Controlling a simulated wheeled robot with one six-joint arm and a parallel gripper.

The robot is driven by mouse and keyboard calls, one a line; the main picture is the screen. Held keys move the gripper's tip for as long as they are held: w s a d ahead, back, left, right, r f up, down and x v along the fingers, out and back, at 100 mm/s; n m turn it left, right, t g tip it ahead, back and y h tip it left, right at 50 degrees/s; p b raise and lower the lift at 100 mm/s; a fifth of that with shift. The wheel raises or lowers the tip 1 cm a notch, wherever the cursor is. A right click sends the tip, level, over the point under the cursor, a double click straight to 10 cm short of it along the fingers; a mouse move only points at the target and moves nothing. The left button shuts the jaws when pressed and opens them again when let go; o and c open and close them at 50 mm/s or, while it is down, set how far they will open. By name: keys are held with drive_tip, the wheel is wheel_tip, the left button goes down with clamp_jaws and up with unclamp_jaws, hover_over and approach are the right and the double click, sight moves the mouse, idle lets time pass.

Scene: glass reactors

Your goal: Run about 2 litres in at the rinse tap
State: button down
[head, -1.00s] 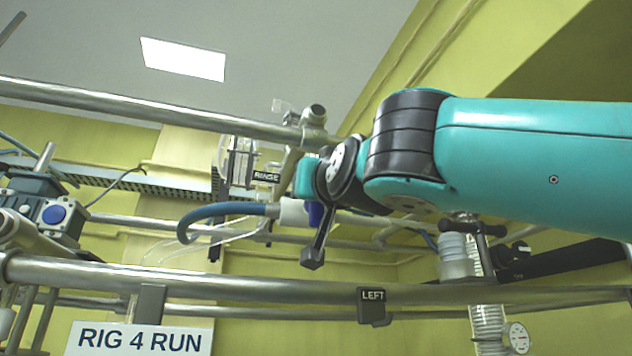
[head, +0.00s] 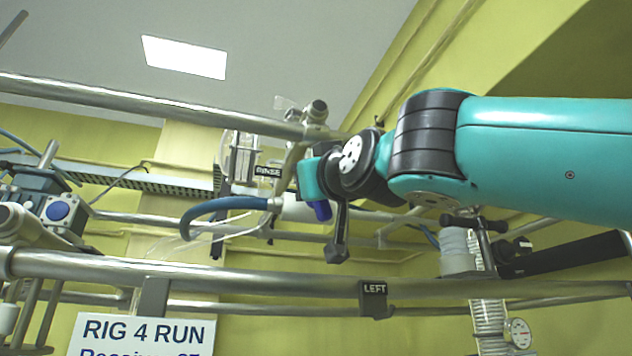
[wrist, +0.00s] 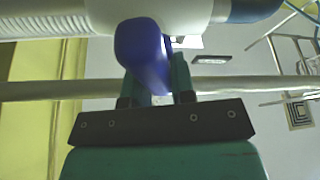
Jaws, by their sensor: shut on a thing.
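The rinse tap has a white body (head: 296,208) under a black RINSE label (head: 268,171), with a dark blue hose (head: 215,205) curving down on its left. Its blue lever (head: 320,211) shows partly beside my wrist. In the wrist view the blue lever (wrist: 143,52) hangs below the white body (wrist: 150,14). My gripper (wrist: 155,78) is shut on the lever, with a green finger on each side. In the head view my wrist hides the fingers. I cannot see water flowing.
A steel rail (head: 260,284) with a LEFT tag (head: 374,289) runs across the front, and another rail (head: 150,104) crosses above. A RIG 4 RUN sign (head: 142,333) hangs low left. A valve with a black handle (head: 470,225) stands right, beneath my arm. Glassware (head: 240,160) is behind the label.

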drive_tip(key=n, duration=0.1)
drive_tip(key=n+g+y, duration=0.1)
drive_tip(key=n, duration=0.1)
drive_tip(key=n+y, duration=0.1)
drive_tip(key=n, duration=0.1)
drive_tip(key=shift+s+a+f+g, duration=0.1)
drive_tip(key=shift+a+f+g, duration=0.05)
drive_tip(key=shift+a+g, duration=0.2)
drive_tip(key=shift+a+f+n+g+y, duration=0.15)
drive_tip(key=shift+n+g, duration=0.15)
drive_tip(key=shift+n, duration=0.45)
drive_tip(key=shift+f+n+g+y, duration=0.1)
drive_tip(key=shift+n+g+y, duration=0.15)
drive_tip(key=shift+n, duration=0.55)
drive_tip(key=shift+a+f+n+g+y, duration=0.1)
drive_tip(key=shift+n+g, duration=0.2)
drive_tip(key=shift+n, duration=0.45)
drive_tip(key=c, duration=1)
unclamp_jaws()
drive_tip(key=shift+s, duration=0.1)
drive_tip(key=shift+o, duration=0.2)
drive_tip(key=b+v, duration=1)
drive_tip(key=v, duration=0.7)
